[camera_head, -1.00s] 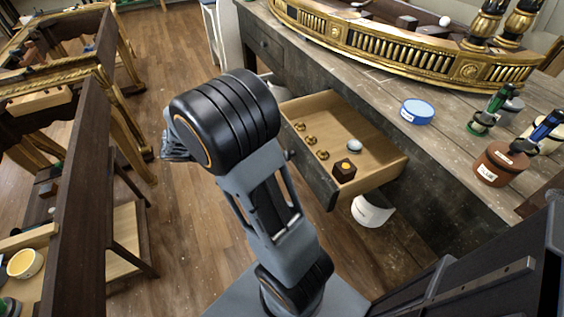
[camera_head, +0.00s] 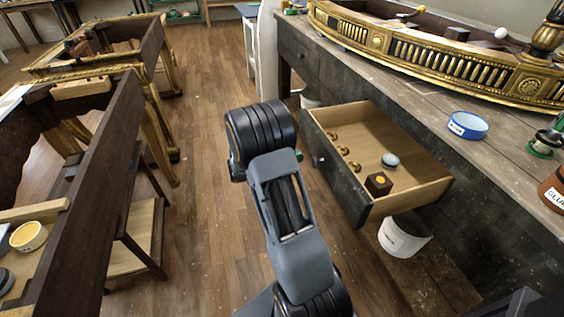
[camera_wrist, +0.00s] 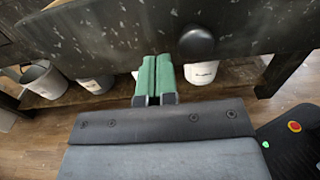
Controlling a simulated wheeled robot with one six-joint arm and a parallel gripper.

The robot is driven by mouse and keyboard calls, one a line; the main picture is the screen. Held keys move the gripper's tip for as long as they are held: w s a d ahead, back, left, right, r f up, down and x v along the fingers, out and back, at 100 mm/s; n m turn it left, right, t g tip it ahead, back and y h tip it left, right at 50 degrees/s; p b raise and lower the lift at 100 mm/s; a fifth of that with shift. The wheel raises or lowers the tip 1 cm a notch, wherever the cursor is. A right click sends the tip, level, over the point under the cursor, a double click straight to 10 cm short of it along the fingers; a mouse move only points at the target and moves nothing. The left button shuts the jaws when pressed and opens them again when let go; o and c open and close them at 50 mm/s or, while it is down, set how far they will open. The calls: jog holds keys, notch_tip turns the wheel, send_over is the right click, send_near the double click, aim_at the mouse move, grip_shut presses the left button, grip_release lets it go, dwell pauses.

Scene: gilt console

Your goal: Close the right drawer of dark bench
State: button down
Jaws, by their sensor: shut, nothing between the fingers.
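The right drawer (camera_head: 345,190) of the dark bench (camera_head: 480,220) stands pulled out in the head view. It holds several small brass pieces, a pale round item (camera_head: 390,160) and a dark box with a yellow spot (camera_head: 379,183). In the wrist view the drawer's dark speckled front (camera_wrist: 110,35) spans the top, with its round black knob (camera_wrist: 196,43). My gripper (camera_wrist: 154,62) has green fingers pressed together and empty. Its tips appear just below the drawer front, left of the knob; I cannot tell whether they touch. In the head view my arm mostly hides the gripper.
A white bucket (camera_head: 403,236) stands on the shelf below the drawer. A blue dish (camera_head: 468,125) and a gilt piece (camera_head: 430,65) sit on the benchtop. Open wooden floor (camera_head: 205,200) lies between the benches.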

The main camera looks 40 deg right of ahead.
aim_at(318, 152)
jog(key=shift+b+x, duration=0.45)
jog(key=shift+x, duration=2.15)
jog(key=shift+d, duration=0.1)
